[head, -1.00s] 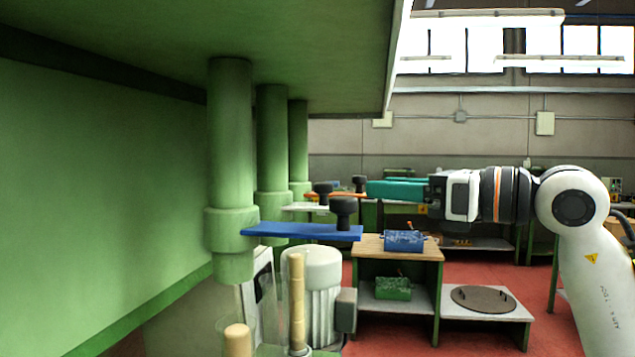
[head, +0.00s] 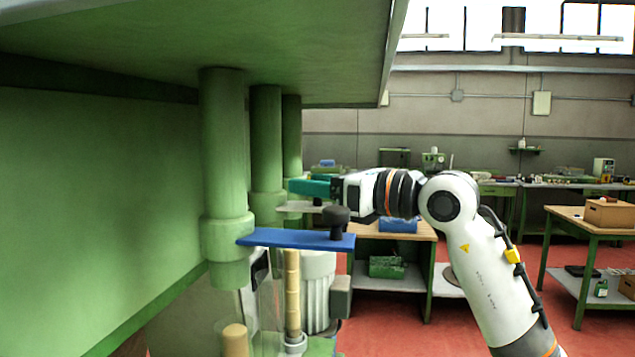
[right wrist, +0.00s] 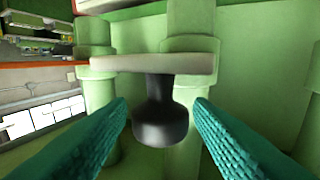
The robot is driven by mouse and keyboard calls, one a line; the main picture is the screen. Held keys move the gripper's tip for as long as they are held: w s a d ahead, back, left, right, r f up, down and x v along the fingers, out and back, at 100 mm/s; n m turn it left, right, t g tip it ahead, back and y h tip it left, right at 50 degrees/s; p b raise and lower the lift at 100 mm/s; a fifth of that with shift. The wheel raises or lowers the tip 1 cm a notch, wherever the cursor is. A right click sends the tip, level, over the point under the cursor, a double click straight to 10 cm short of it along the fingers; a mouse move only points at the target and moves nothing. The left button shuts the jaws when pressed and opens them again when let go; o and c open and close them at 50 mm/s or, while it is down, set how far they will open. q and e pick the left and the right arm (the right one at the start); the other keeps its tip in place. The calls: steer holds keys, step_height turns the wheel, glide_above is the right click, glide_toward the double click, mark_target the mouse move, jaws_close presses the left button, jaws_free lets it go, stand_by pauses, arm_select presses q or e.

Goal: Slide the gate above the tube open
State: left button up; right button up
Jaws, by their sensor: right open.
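A blue gate (head: 290,238) with a black knob (head: 336,218) sticks out from the nearest green pipe (head: 224,160). Behind it a pale gate (head: 294,206) sticks out from the second pipe (head: 266,140). In the right wrist view the pale gate (right wrist: 150,64) appears with its black knob (right wrist: 160,122) below it. My right gripper (head: 291,187) is open, with its teal fingers on either side of this knob; they look apart from it. In the head view the gripper mostly hides the knob. A clear tube with stacked corks (head: 292,285) stands below the pipes. My left gripper is out of view.
A green hopper (head: 250,45) hangs over the pipes, and a green wall (head: 90,200) closes the left side. A cork (head: 236,340) stands at the front. A workbench (head: 425,236) stands behind my right arm, with a green box (head: 387,267) on its shelf.

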jaws_close()
steer(key=d, duration=0.2)
steer(key=s+d+b, duration=0.1)
steer(key=d, duration=0.1)
steer(key=shift+s+d+b, duration=0.1)
steer(key=shift+d+b, duration=0.15)
steer(key=shift+b, duration=0.05)
steer(key=shift+c, duration=1.1)
jaws_free()
steer(key=shift+o, duration=1.1)
steer(key=shift+d, duration=0.3)
steer(key=shift+s, duration=0.1)
